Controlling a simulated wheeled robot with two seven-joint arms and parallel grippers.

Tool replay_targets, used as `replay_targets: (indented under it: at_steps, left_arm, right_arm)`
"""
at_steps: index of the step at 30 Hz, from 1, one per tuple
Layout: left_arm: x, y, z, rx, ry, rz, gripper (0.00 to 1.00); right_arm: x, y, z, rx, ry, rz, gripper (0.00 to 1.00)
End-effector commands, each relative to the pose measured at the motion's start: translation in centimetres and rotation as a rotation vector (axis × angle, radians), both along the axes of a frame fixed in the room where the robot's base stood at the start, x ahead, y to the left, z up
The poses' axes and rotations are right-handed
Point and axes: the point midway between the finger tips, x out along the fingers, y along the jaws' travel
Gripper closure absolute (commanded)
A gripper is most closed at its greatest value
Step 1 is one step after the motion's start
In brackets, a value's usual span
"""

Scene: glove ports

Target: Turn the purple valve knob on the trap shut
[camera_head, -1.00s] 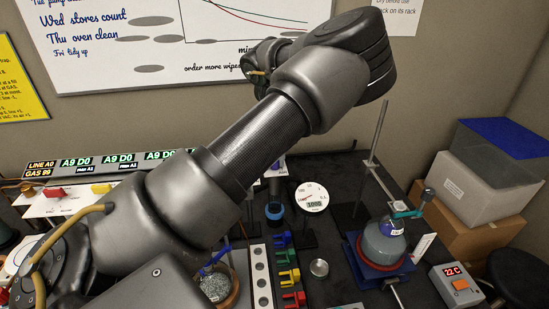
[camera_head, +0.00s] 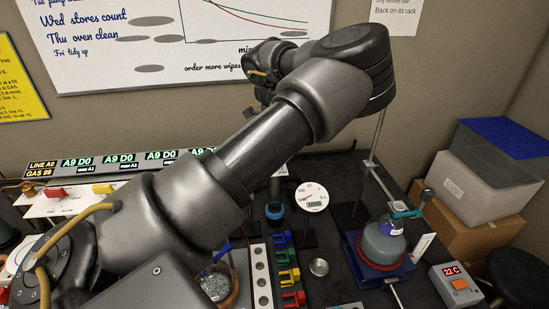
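My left arm crosses the view from the lower left up to a bend near the top middle, and its far part points away from me. Its gripper cannot be made out. The trap seems to be the grey upright tube in a dark vessel with a blue collar (camera_head: 275,210), just below the arm at the middle of the bench. I cannot make out the purple valve knob; the arm covers the area above and left of the tube. My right gripper is not in view.
A round dial gauge (camera_head: 312,197) stands right of the blue-collared vessel. A flask (camera_head: 384,243) sits on a blue stand, with a metal rod behind it. Coloured clips (camera_head: 287,257) and a small metal cup (camera_head: 319,267) lie in front. Boxes (camera_head: 485,190) stand at right.

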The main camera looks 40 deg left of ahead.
Motion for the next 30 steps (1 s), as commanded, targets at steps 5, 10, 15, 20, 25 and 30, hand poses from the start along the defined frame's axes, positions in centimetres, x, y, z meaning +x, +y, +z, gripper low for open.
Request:
replay_targets:
  at_steps: [5,10,15,20,25,30]
  left_arm:
    - [0.00,0.03,0.00,0.001,0.000,0.010,1.00]
    - [0.00,0.03,0.00,0.001,0.000,0.010,1.00]
    - [-0.01,0.04,0.00,0.001,0.000,0.009,0.68]
    - [0.00,0.03,0.00,0.001,0.000,0.009,0.55]
    - [0.00,0.02,0.00,0.000,0.000,0.008,0.55]
    - [0.09,0.05,0.85,0.002,-0.004,0.008,0.55]
  right_arm:
    - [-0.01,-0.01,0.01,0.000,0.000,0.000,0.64]
    - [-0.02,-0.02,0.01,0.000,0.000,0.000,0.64]
    - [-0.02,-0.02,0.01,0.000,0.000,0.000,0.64]
    - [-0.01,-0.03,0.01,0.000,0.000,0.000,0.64]
    - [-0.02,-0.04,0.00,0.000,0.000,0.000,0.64]
    - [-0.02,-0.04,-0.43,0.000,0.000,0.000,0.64]
